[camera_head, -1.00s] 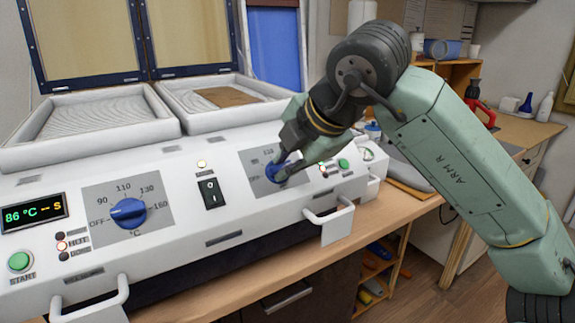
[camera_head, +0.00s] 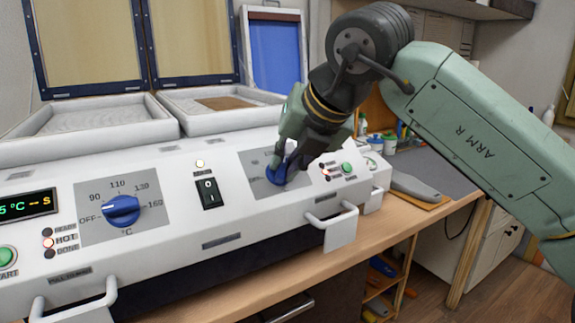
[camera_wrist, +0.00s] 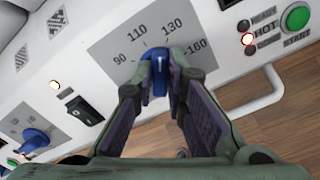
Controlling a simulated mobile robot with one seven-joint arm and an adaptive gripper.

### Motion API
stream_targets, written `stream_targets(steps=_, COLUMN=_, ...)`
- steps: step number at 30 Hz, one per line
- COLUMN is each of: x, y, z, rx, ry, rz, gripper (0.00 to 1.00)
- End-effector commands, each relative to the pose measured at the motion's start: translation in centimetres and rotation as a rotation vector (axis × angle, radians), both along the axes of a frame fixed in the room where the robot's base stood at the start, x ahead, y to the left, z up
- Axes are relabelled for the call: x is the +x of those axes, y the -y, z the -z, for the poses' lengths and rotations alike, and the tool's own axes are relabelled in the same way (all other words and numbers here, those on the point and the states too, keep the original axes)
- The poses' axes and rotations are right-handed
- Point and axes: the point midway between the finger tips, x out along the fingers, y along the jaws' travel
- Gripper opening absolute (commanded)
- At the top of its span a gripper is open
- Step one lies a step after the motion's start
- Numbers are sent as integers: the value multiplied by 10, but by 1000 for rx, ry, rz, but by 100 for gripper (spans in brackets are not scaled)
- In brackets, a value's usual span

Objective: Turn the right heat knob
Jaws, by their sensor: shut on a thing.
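The right heat knob (camera_head: 277,174) is blue and sits on a grey dial plate (camera_head: 254,177) at the right of the white machine's sloped front. My gripper (camera_head: 286,167) is at this knob, its fingers hiding part of it. In the wrist view, the knob (camera_wrist: 157,76) stands between the two fingertips of my gripper (camera_wrist: 160,74), which are shut on its sides. There its upper end points between the 110 and 130 marks on the dial plate (camera_wrist: 112,48). The right side's HOT lamp (camera_wrist: 247,39) is lit.
The left heat knob (camera_head: 121,210) points near OFF. A black rocker switch (camera_head: 209,193) lies between the dials. The right green start button (camera_head: 347,168) and a front handle (camera_head: 334,222) are close to my gripper. Two open trays (camera_head: 92,117) stand behind; the right one holds a brown sheet (camera_head: 226,103).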

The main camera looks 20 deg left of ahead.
Motion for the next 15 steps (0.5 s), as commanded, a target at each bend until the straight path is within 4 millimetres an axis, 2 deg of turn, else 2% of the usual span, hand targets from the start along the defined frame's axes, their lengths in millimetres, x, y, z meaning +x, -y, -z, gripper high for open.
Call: stream_targets(steps=15, x=-1, y=-1, z=0, rx=-203, ry=258, rz=-366, gripper=0)
